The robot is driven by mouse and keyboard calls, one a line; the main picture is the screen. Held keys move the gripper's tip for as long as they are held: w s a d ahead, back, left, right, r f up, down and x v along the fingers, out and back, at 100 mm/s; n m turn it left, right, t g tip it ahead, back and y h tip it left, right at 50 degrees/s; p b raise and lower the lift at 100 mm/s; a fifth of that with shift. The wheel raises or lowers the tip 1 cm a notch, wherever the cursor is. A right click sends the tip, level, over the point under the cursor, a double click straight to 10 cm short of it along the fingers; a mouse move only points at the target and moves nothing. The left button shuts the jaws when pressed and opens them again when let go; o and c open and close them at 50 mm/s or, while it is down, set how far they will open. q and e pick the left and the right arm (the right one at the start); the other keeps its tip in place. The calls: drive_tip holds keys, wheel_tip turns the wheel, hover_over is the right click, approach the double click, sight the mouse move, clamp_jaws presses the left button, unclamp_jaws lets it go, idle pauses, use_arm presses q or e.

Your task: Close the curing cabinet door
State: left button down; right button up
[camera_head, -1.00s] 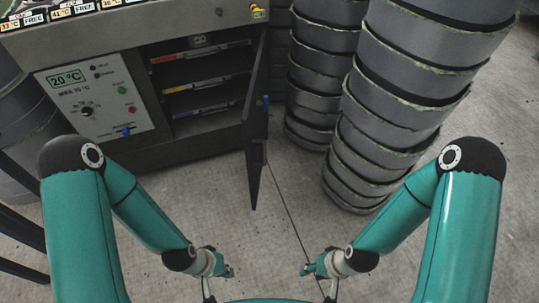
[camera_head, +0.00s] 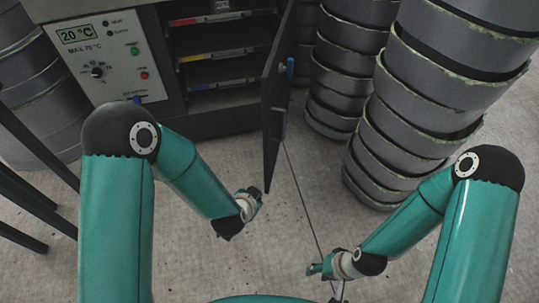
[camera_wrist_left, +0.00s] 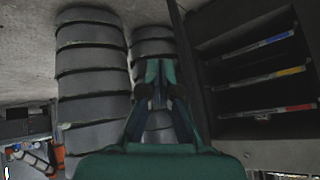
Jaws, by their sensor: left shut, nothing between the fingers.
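The curing cabinet (camera_head: 120,68) stands at the back left with its front opening uncovered. Its dark door (camera_head: 273,105) stands open, swung out toward me, with a blue handle (camera_head: 290,68) on its right face. In the left wrist view the door (camera_wrist_left: 188,50) shows beside the open cabinet (camera_wrist_left: 240,126). My left gripper (camera_head: 254,194) is shut and empty, just left of the door's lower near corner; it also shows in the left wrist view (camera_wrist_left: 160,66). My right gripper (camera_head: 316,269) is low in front, apart from the door; its jaw opening is unclear.
Shelves inside the cabinet hold items with red, yellow and blue strips (camera_head: 210,53). Tall stacks of grey ring-shaped moulds (camera_head: 410,105) stand right of the door. Dark legs (camera_head: 30,175) of a stand are at the left. The floor (camera_head: 285,225) before the door is clear.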

use_arm(q)
drive_tip(key=w+d+r+m+t+y+b, duration=0.1)
drive_tip(key=w+d+m+t+b, duration=0.5)
drive_tip(key=b, duration=0.4)
drive_tip(key=d+r+m+t+y+b, duration=0.35)
drive_tip(key=r+b, duration=0.25)
drive_tip(key=b, duration=0.3)
drive_tip(key=w+a+b, duration=0.4)
drive_tip(key=w+a, duration=0.1)
drive_tip(key=w, duration=0.5)
drive_tip(key=shift+a+r+m+b, duration=0.2)
drive_tip(key=shift+a+m+b, duration=0.05)
drive_tip(key=shift+m+b, duration=0.1)
use_arm(e)
wheel_tip(320, 180, down, 27)
use_arm(q)
drive_tip(key=shift+w, duration=0.1)
